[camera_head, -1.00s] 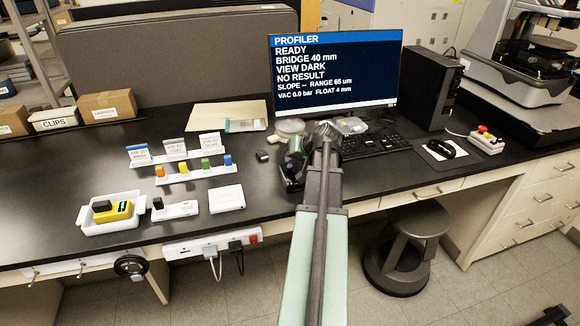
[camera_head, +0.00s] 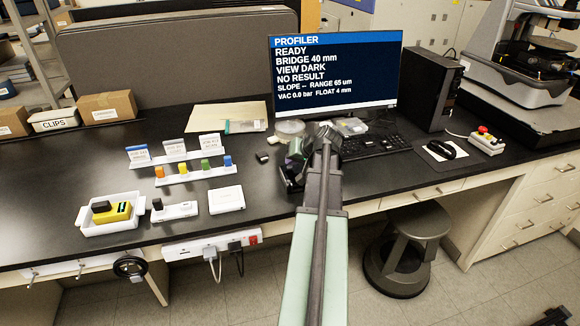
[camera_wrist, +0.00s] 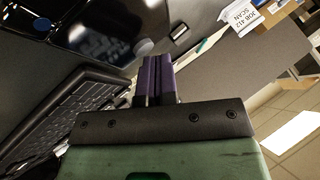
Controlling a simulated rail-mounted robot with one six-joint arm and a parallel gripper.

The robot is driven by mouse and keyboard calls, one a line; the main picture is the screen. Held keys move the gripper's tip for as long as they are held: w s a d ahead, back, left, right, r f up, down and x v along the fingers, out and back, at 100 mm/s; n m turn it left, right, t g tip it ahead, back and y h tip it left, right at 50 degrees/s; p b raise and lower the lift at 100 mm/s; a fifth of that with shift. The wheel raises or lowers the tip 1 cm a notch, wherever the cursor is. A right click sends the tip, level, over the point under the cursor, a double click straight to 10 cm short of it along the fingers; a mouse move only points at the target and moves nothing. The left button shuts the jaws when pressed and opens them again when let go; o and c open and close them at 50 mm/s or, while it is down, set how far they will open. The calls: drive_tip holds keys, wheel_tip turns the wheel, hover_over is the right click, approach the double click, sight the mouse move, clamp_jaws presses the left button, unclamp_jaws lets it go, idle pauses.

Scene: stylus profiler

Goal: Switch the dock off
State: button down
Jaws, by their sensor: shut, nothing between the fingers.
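A small white unit with a black block on its left end (camera_head: 175,210) lies near the bench's front edge; I cannot tell whether it is the dock. A white power strip (camera_head: 195,249) with a red switch (camera_head: 253,238) at its right end is on the bench front, with plugs in it. My gripper (camera_head: 296,152) is over the bench in front of the monitor, right of and apart from both, partly hidden by my arm. In the wrist view its purple fingers (camera_wrist: 156,80) are together and empty.
A white tray (camera_head: 85,228) holds a yellow and black device. A flat white box (camera_head: 226,199) and racks of coloured blocks (camera_head: 193,174) stand nearby. The monitor (camera_head: 335,75) reads READY, VIEW DARK. The keyboard (camera_head: 375,143) is right of my gripper.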

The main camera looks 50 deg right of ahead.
drive_tip(key=shift+r+p, duration=0.5)
drive_tip(key=shift+r, duration=0.2)
wheel_tip(320, 180, up, 5)
drive_tip(key=p, duration=0.5)
drive_tip(key=shift+r, duration=0.1)
